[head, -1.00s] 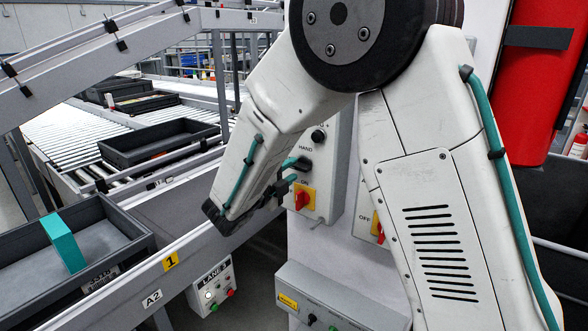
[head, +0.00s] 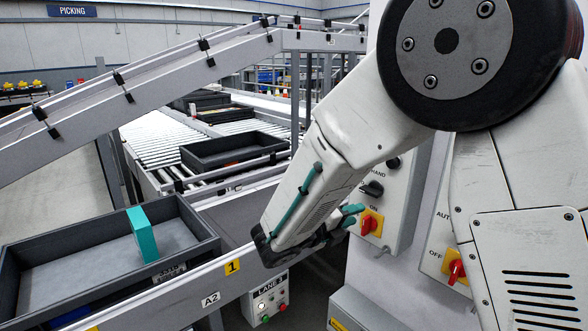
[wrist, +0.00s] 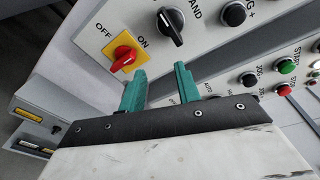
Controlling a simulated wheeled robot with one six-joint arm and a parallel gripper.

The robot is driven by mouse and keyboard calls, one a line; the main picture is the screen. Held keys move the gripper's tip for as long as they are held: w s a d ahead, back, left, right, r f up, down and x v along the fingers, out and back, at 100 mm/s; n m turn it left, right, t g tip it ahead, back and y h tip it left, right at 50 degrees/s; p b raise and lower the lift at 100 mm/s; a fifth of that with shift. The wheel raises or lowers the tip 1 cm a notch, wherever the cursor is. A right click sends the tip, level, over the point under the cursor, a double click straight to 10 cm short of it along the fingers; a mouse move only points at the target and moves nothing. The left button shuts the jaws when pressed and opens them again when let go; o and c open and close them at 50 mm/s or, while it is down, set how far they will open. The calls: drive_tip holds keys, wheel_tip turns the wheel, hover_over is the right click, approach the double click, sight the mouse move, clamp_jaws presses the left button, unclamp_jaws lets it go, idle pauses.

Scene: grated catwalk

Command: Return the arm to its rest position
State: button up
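My arm (head: 350,130) is folded, and its forearm slopes down to the left in the head view. My gripper (head: 353,212) shows only partly there, as teal fingertips behind the end of the arm. In the wrist view my gripper (wrist: 160,71) has its two teal fingers apart with nothing between them. A control panel (wrist: 210,45) with a red-on-yellow rotary switch (wrist: 124,54) and a black selector knob (wrist: 169,24) lies beyond the fingers. Whether the fingers touch the panel is not clear, but a gap seems to show.
A grey tray (head: 65,265) with a teal divider (head: 143,235) stands at the lower left. Dark trays (head: 235,150) sit on a roller conveyor (head: 155,143). A sloping rail (head: 150,85) crosses behind. A LANE 3 button box (head: 268,300) hangs below the arm's end.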

drive_tip(key=s+d+m+g+y, duration=0.2)
drive_tip(key=s+d+m+g, duration=0.2)
drive_tip(key=s+m, duration=0.5)
drive_tip(key=s+d+m+g+y, duration=0.2)
drive_tip(key=s+d+m+g, duration=0.3)
drive_tip(key=m, duration=0.5)
drive_tip(key=s+r+m+t+y, duration=0.1)
drive_tip(key=s+r+m+y, duration=0.2)
drive_tip(key=s+m, duration=0.6)
drive_tip(key=s+r+m+y, duration=0.2)
drive_tip(key=s+m+y, duration=0.5)
drive_tip(key=s+m, duration=0.2)
drive_tip(key=shift+s+a+r+m+t, duration=0.15)
drive_tip(key=shift+a+r+m+t, duration=0.05)
drive_tip(key=shift+r+m+t, duration=0.25)
